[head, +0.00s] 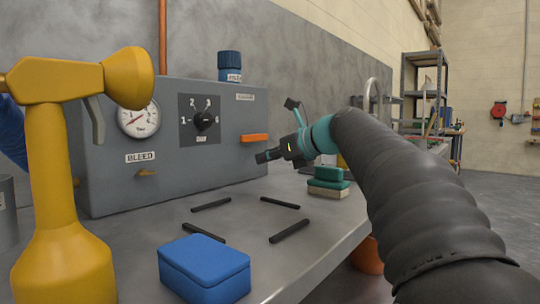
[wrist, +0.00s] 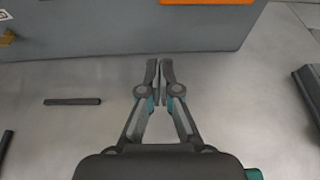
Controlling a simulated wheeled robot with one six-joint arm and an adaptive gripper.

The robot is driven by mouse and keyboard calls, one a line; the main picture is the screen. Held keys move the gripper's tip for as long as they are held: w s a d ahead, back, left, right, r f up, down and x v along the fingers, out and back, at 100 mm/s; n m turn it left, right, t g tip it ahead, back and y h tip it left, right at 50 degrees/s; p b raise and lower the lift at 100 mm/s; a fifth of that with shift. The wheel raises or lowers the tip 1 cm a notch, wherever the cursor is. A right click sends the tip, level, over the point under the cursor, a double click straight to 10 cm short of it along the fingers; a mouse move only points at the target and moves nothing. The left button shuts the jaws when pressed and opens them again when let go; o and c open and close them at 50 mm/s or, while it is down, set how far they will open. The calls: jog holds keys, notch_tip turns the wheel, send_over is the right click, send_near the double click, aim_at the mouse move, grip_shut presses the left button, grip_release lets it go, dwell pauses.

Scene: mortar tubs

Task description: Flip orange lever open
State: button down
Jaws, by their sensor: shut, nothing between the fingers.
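The orange lever (head: 254,138) sticks out level from the right part of the grey panel box (head: 100,172). It also shows at the top edge of the wrist view (wrist: 207,2), cut off by the frame. My gripper (head: 262,157) is just below and in front of the lever in the head view, apart from it as far as I can tell. In the wrist view my gripper (wrist: 166,64) has its fingertips together with nothing between them, pointing at the box's lower front face.
The box also carries a gauge (head: 139,118), a numbered dial (head: 204,120) and a small brass lever (head: 147,173) under a BLEED label. Several black bars (head: 289,231) lie on the bench. Green sponges (head: 328,182) lie right.

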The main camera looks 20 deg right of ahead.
aim_at(250, 138)
jog(key=x, duration=0.6)
jog(key=shift+w+a+f+b, duration=0.15)
jog(key=shift+w+f+b, duration=0.05)
jog(key=shift+b, duration=0.2)
notch_tip(250, 138, up, 3)
jog(key=shift+s+f, duration=0.1)
jog(key=shift+r+p, duration=0.3)
jog(key=shift+r, duration=0.45)
